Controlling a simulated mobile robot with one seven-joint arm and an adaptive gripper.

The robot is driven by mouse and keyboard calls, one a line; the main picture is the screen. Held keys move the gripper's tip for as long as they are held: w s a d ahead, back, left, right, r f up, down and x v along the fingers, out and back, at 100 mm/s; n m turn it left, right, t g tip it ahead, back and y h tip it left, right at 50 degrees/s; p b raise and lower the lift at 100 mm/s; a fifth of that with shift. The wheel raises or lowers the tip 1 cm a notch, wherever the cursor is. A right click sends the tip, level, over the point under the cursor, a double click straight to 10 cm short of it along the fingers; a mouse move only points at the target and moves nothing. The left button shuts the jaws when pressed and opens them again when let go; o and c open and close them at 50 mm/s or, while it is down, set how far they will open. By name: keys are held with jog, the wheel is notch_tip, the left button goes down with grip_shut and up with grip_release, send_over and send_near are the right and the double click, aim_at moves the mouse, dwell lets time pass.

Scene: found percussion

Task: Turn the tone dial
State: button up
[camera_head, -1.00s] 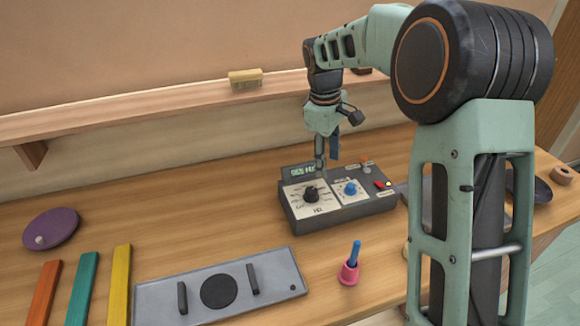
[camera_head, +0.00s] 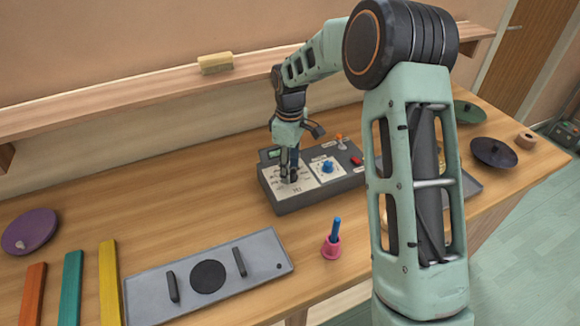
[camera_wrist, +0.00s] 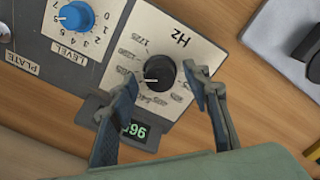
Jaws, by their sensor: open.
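The tone dial is a black knob with a white pointer line, on a white plate marked Hz. In the wrist view the dial (camera_wrist: 161,72) lies between the fingertips of my gripper (camera_wrist: 166,76). My gripper is open, with one finger on each side of the knob; contact cannot be told. In the head view my gripper (camera_head: 289,172) points down over the left part of the grey control box (camera_head: 320,194) and mostly hides the dial. A small display with green digits (camera_wrist: 132,131) sits by the dial, partly behind a finger.
A blue level knob (camera_head: 327,167) is right of the dial on the same box, with a red button (camera_head: 357,160) beyond. A pink holder (camera_head: 331,248) with a blue stick and a grey plate with handles (camera_head: 147,297) stand in front. Coloured bars lie at left.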

jog(key=shift+f, duration=0.2)
jog(key=c, duration=1.2)
jog(key=shift+o, duration=0.2)
jog(key=shift+m, duration=0.3)
jog(key=shift+f+m+b, duration=0.1)
jog(key=shift+m+b, duration=0.45)
jog(key=shift+m, duration=0.25)
jog(key=shift+m+b, duration=0.6)
jog(key=shift+m, duration=1.2)
